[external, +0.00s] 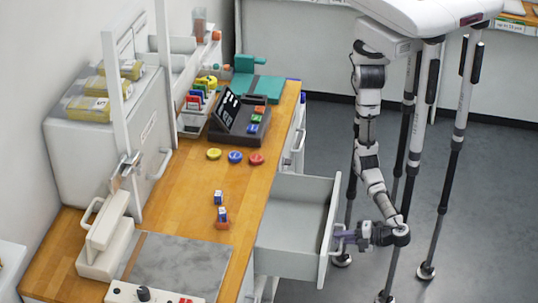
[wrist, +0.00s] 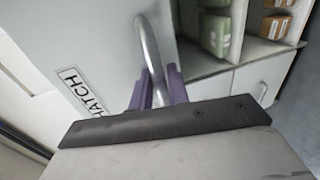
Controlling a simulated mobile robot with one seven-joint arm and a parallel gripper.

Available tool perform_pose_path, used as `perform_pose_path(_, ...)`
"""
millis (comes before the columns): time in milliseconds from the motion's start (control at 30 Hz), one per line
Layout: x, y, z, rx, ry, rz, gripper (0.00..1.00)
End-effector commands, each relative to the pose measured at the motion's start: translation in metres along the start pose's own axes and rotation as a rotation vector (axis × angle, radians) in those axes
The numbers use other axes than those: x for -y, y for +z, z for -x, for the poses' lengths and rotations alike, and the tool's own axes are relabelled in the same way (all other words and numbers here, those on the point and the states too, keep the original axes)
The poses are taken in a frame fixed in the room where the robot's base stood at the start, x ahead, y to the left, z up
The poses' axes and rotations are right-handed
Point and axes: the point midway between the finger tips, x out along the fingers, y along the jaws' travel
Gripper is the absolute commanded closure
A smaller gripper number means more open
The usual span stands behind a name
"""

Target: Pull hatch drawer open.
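The hatch drawer (external: 290,222) is grey and stands pulled well out from under the wooden counter in the external view; its visible inside looks empty. In the wrist view its front (wrist: 90,40) carries a label (wrist: 85,92) reading HATCH. The curved metal handle (wrist: 150,47) runs down between the purple fingers of my gripper (wrist: 158,88), which look closed around it. In the external view my gripper (external: 345,238) is at the outer face of the drawer front, and the handle there is mostly hidden by the fingers.
The wooden counter (external: 190,190) holds red, blue and yellow discs, a dark terminal (external: 238,118) and a grey mat (external: 180,262). Grey floor (external: 325,130) lies open right of the counter. Shelves (wrist: 235,70) with green and brown packages show in the wrist view.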

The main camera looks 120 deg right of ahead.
Motion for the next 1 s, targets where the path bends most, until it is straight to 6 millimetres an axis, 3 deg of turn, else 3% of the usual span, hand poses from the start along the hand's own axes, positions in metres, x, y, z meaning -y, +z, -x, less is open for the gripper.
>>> perform_pose_path(267, 0.004, -0.003, 0.008, -0.056, -0.007, 0.000, 0.78)
perform_pose_path(367, 0.011, -0.011, 0.031, -0.193, -0.023, 0.001, 0.78)
perform_pose_path(467, 0.020, -0.013, 0.072, -0.414, -0.045, 0.002, 0.78)
perform_pose_path(533, 0.025, -0.003, 0.101, -0.575, -0.054, 0.002, 0.78)
perform_pose_path(600, 0.026, 0.015, 0.112, -0.665, -0.050, 0.004, 0.78)
perform_pose_path(800, 0.017, 0.063, 0.105, -0.756, -0.020, 0.002, 0.78)
perform_pose_path(1000, 0.004, 0.084, 0.097, -0.783, -0.002, 0.001, 0.78)
